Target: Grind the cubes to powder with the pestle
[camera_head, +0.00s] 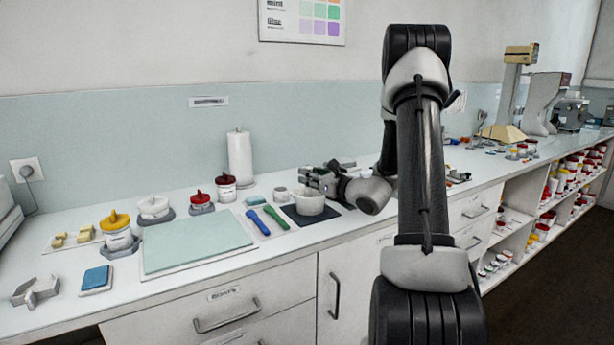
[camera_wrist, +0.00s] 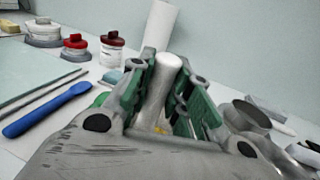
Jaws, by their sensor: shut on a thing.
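The pale mortar (camera_head: 312,207) stands on a dark mat (camera_head: 331,217) on the counter. My gripper (camera_head: 312,178) is low over the mortar, reaching in from the right. In the wrist view its green-padded fingers are shut on the pale grey pestle (camera_wrist: 160,92), a rounded rod standing between them. The inside of the mortar is mostly hidden, and so is the contact between pestle and bowl.
A blue spatula (camera_head: 275,217) and a green one (camera_head: 258,222) lie left of the mortar. Further left are a pale green mat (camera_head: 195,243), lidded jars (camera_head: 117,232) and yellow blocks (camera_head: 85,234). A white paper roll (camera_head: 240,158) stands behind. The pale mat is clear.

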